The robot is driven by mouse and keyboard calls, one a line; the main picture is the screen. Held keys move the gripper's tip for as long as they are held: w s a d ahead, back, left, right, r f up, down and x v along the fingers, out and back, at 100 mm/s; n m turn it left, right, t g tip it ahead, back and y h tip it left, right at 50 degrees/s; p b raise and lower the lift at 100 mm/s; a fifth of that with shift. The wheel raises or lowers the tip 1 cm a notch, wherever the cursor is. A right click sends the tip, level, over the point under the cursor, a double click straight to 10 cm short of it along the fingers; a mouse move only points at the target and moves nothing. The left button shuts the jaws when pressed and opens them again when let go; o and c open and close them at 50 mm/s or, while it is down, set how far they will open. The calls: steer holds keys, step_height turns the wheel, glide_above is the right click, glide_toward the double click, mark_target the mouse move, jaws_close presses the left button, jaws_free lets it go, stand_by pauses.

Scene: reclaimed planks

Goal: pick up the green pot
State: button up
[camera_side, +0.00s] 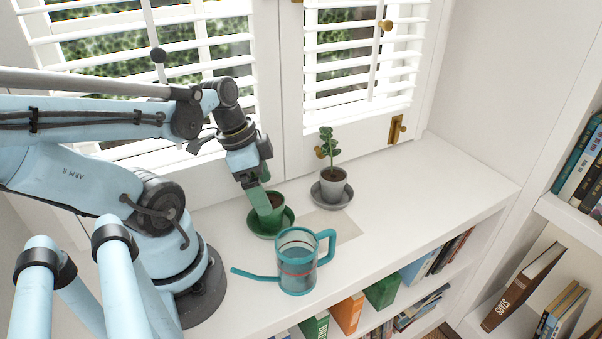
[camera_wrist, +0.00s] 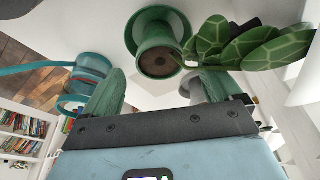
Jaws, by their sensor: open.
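The green pot (camera_side: 278,207) holds brown soil and stands upright on a green saucer (camera_side: 289,222) on the white shelf top. My gripper (camera_side: 263,206) points down at it, and a green finger covers part of the pot's left side. In the wrist view, the green pot (camera_wrist: 157,48) and its saucer (camera_wrist: 134,22) are at top centre. There my gripper (camera_wrist: 157,77) has its two green fingers spread apart, with nothing between them that I can see held. Whether a finger touches the pot is unclear.
A teal watering can (camera_side: 297,262) stands close in front, its spout to the left. A grey pot (camera_side: 333,183) with a leafy plant (camera_side: 328,147) stands to the right on a grey saucer. Shutters (camera_side: 360,60) rise behind. The shelf top's right end is clear.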

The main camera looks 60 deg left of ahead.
steer(key=shift+x, duration=2.4)
steer(key=c, duration=1.3)
steer(key=shift+r, duration=0.2)
steer(key=shift+r, duration=6.3)
